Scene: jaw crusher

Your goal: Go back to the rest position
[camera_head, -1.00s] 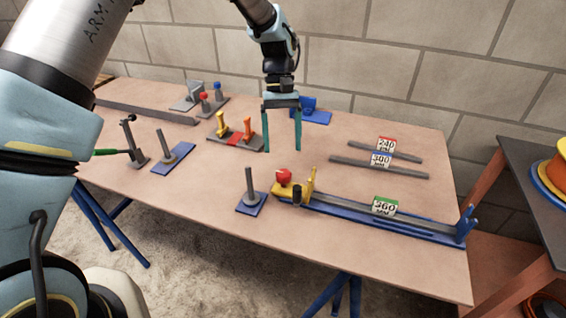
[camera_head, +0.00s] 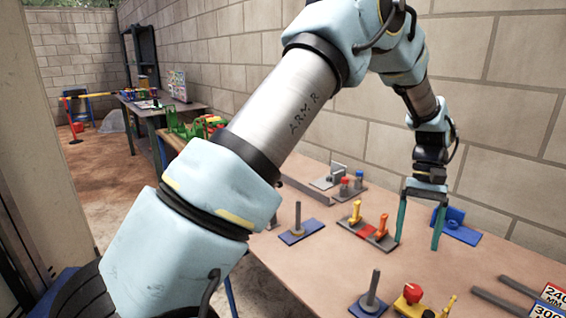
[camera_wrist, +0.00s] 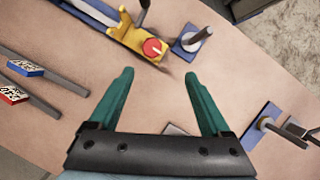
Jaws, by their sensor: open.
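My gripper (camera_head: 419,222) hangs above the wooden table (camera_head: 330,275) with its two green fingers wide apart and nothing between them. In the head view its fingers overlap the blue bracket (camera_head: 457,226) and the red and grey base with yellow and orange handles (camera_head: 368,228) behind them. In the wrist view my gripper (camera_wrist: 160,100) also shows open over bare tabletop. The yellow clamp with a red knob (camera_wrist: 150,46) lies ahead of the fingers there. My arm stretches across the middle of the head view.
Posts on blue plates (camera_head: 300,232) (camera_head: 371,298) stand on the table. Labelled bars (camera_head: 510,300) lie at the lower right. A block wall (camera_head: 500,120) runs close behind the table. Another table (camera_head: 150,105) stands farther back at the left, with open floor (camera_head: 105,180) before it.

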